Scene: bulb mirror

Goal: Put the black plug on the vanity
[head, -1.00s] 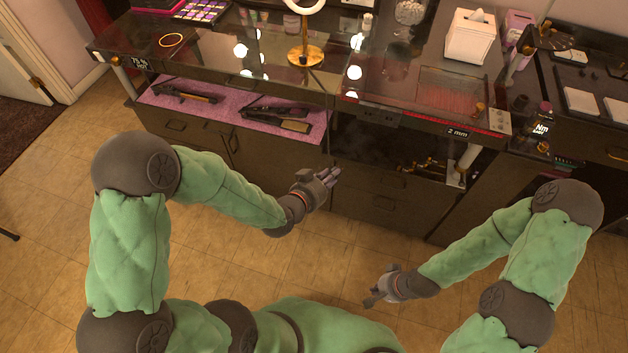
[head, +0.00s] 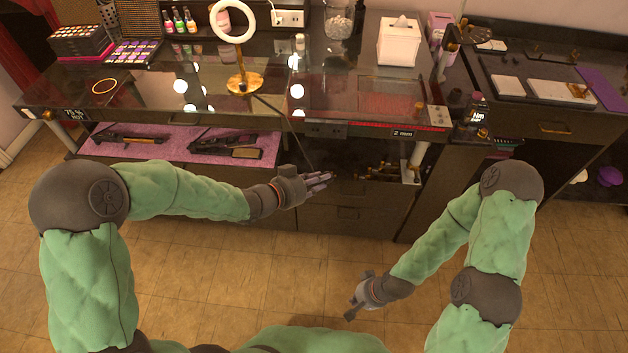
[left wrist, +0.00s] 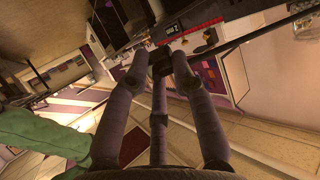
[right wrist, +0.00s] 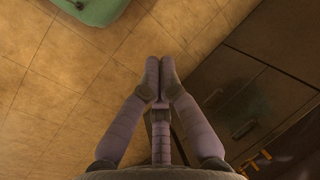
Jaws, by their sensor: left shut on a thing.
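The vanity (head: 145,101) has a dark glass-covered top across the back of the head view. My left gripper (head: 322,180) is in front of its lower drawers, below the top's front edge. It is shut; in the left wrist view a small dark thing, seemingly the black plug (left wrist: 160,63), sits between its fingertips (left wrist: 160,60). A thin dark cord runs from near the ring light (head: 236,22) over the vanity's edge toward this gripper. My right gripper (head: 358,304) is low over the floor; its fingertips (right wrist: 160,75) are together with nothing seen between them.
A socket strip (head: 326,129) is on the vanity's front edge. A wall outlet (head: 289,18) is behind the ring light. A tissue box (head: 398,42) stands at the back. Hair tools lie on a pink-lined shelf (head: 172,153). The floor (head: 250,280) in front is clear.

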